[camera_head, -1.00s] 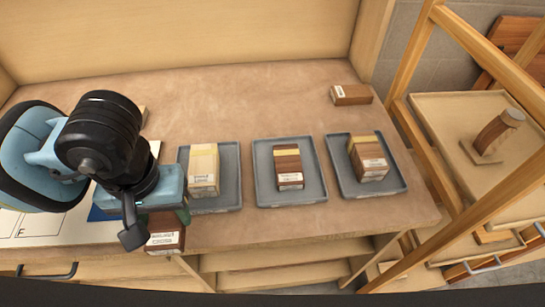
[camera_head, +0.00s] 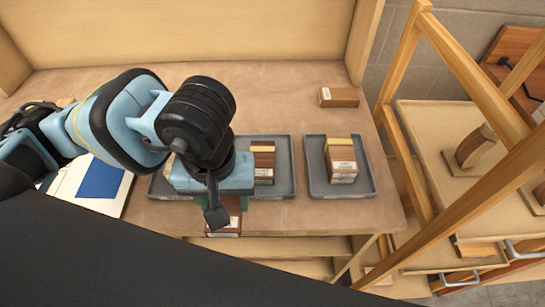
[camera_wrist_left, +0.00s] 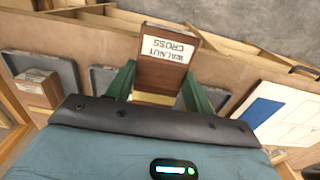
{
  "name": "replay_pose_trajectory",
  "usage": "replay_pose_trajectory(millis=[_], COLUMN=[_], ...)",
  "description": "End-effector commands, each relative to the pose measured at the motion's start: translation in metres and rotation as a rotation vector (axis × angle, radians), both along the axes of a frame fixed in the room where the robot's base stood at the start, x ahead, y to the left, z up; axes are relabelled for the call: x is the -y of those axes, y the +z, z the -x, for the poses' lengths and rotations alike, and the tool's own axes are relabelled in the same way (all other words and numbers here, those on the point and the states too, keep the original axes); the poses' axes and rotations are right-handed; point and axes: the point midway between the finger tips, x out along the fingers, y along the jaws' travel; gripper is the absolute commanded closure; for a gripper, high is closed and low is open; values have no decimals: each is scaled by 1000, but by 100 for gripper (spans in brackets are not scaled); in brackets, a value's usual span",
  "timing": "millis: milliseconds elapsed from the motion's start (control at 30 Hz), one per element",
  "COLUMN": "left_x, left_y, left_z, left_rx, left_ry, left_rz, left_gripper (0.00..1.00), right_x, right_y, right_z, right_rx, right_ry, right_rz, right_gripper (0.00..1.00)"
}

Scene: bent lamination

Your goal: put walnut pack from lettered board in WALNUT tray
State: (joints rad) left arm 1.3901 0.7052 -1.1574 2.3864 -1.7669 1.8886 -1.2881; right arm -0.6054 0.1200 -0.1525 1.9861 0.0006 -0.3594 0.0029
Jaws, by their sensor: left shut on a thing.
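My left gripper (camera_head: 222,200) is shut on a dark brown pack (camera_head: 224,222), held over the table's front edge. In the left wrist view, its green fingers (camera_wrist_left: 158,90) clasp this pack (camera_wrist_left: 166,62), labelled WALNUT CROSS. Two grey trays stand behind and beside it: a middle tray (camera_head: 286,178), partly hidden by my arm, holding a brown pack with a pale top (camera_head: 263,163), and a right tray (camera_head: 314,172) holding a similar pack (camera_head: 341,163). A left tray (camera_head: 160,187) is mostly covered by my arm. Tray names cannot be read. The white lettered board (camera_head: 70,185) has a blue patch. My right gripper is out of view.
A brown block (camera_head: 338,97) lies at the table's back right. A wooden rack (camera_head: 440,60) with shelves and a curved wooden piece (camera_head: 475,147) stands to the right. Bare table (camera_head: 270,105) lies behind the trays. A dark part of mine covers the lower left.

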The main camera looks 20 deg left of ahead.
Motion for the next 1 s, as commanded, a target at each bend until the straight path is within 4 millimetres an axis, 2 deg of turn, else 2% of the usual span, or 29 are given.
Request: replay_pose_trajectory(millis=[133,233,700,900,1000], left_x=[1,2,12,16,17], left_y=[0,-1,-9,-13,-14], left_z=[-3,-16,-110,-140,-148], left_rx=[0,1,2,1,1], left_ry=[1,4,4,1,0], left_rz=[0,0,-1,0,0], left_gripper=[72,72,72,72,72], right_x=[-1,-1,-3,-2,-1], right_y=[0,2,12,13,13], right_z=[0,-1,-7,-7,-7], right_rx=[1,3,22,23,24], right_ry=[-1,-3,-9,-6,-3], right_rz=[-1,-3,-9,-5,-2], right_gripper=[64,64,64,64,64])
